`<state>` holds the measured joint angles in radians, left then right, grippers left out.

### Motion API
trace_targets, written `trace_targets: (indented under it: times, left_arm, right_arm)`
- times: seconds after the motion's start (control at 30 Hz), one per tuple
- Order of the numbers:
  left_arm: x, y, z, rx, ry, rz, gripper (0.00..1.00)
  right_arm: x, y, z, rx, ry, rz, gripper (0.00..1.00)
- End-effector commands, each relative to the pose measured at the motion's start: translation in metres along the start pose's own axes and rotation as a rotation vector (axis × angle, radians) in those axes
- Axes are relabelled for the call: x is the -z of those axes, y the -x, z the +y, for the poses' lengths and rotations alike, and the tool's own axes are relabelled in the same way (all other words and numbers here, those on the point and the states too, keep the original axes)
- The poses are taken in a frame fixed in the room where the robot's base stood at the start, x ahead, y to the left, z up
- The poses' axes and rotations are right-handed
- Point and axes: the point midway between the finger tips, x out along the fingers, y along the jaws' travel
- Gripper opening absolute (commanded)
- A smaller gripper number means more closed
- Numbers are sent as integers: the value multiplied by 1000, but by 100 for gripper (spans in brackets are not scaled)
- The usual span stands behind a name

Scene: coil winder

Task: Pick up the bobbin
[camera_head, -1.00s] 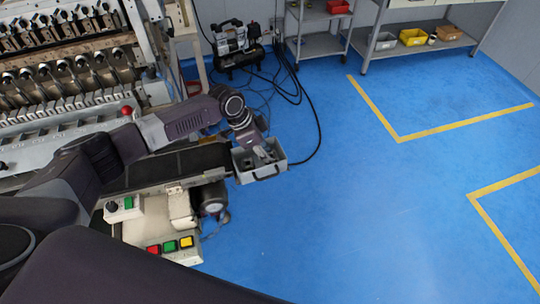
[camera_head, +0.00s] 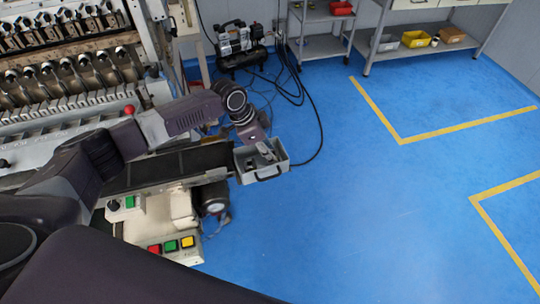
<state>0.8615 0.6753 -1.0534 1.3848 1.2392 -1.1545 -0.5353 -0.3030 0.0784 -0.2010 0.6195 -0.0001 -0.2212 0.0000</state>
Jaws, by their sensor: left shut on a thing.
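My left gripper (camera_head: 264,154) reaches down into a small grey bin (camera_head: 270,173) at the end of the black conveyor belt (camera_head: 190,161). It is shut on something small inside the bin. The thing in its fingers is too small and too hidden to make out clearly; it may be the bobbin. My right gripper does not show.
The coil winder (camera_head: 70,75) with rows of spindles fills the upper left. A control box (camera_head: 165,245) with red, green and yellow buttons stands below the belt. A compressor (camera_head: 238,42) and shelves (camera_head: 325,45) stand at the back. Blue floor (camera_head: 370,200) to the right is clear.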

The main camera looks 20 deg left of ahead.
Motion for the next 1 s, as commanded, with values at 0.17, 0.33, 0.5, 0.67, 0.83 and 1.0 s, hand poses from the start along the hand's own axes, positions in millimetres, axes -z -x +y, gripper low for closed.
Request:
trace_targets:
  times: [0.17,0.33,0.5,0.67,0.83,1.0]
  left_arm:
    - [13,32,-2,5,-2,3,6]
    - [31,73,-2,6,-3,5,6]
    - [49,116,-1,6,-3,4,6]
    - [61,146,0,3,-2,2,6]
    - [68,164,0,2,-1,1,6]
    - [70,169,0,0,0,0,6]
  right_arm:
    - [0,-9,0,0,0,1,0]
    - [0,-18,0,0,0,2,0]
    - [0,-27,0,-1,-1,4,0]
    - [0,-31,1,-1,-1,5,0]
    - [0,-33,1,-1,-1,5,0]
    - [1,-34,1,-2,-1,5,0]
